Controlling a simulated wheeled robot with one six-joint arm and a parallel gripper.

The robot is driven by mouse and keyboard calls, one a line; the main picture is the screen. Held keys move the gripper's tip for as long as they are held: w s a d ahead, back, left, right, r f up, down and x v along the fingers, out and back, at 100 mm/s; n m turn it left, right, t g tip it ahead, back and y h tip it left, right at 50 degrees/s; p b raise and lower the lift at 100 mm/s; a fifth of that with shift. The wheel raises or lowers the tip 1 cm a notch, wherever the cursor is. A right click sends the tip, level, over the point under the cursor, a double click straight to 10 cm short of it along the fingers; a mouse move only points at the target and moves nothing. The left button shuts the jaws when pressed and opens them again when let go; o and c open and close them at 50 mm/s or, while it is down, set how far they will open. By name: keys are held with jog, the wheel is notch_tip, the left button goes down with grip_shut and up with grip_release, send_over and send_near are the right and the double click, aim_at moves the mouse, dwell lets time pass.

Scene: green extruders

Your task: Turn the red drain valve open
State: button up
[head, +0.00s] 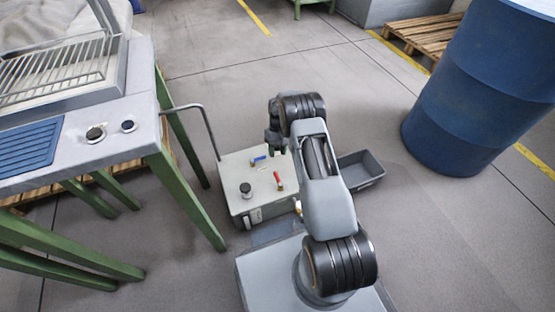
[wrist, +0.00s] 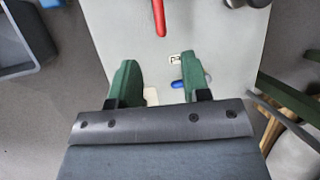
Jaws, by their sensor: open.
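The red drain valve (head: 278,178) is a slim red lever on top of a light grey box (head: 233,205) on the floor. The red lever (wrist: 160,16) also shows at the top of the wrist view, beyond my fingertips. My gripper (head: 273,142) is above the far part of the box, apart from the red lever. In the wrist view my gripper (wrist: 160,72) has its green fingers spread with nothing between them but the box top. A blue lever (head: 259,159) is nearby; in the wrist view, my right finger partly hides it.
A black knob (head: 246,188) stands on the box top. A bent grey pipe handle (head: 205,125) rises at its left. A grey tray (head: 362,169) lies right of the box. A green-legged bench (head: 180,190) is left; a blue drum (head: 480,90) is right. Floor behind the box is clear.

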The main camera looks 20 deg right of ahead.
jog(key=shift+v, duration=1.4)
jog(key=s+a+r+t+p, duration=0.15)
jog(key=r+p, duration=0.45)
jog(key=r, duration=0.7)
jog(key=s+a+r+t+h+p, duration=0.15)
jog(key=r+p, duration=0.35)
jog(key=r, duration=0.7)
jog(key=s+a+r+p, duration=0.1)
jog(key=s+r+p, duration=0.35)
jog(key=r, duration=0.85)
jog(key=s+a+r+t+p, duration=0.1)
jog(key=s+r+t+p, duration=0.1)
jog(key=s+r+p, duration=0.7)
jog(key=s+a+r+t+p, duration=0.2)
jog(key=s+r+p, duration=0.7)
jog(key=r, duration=0.7)
jog(key=shift+s+a+r+m+t+p, duration=0.35)
jog(key=shift+t+p, duration=0.25)
jog(key=shift+p, duration=0.35)
jog(key=shift+w+d+h, duration=0.1)
jog(key=shift+h, duration=0.15)
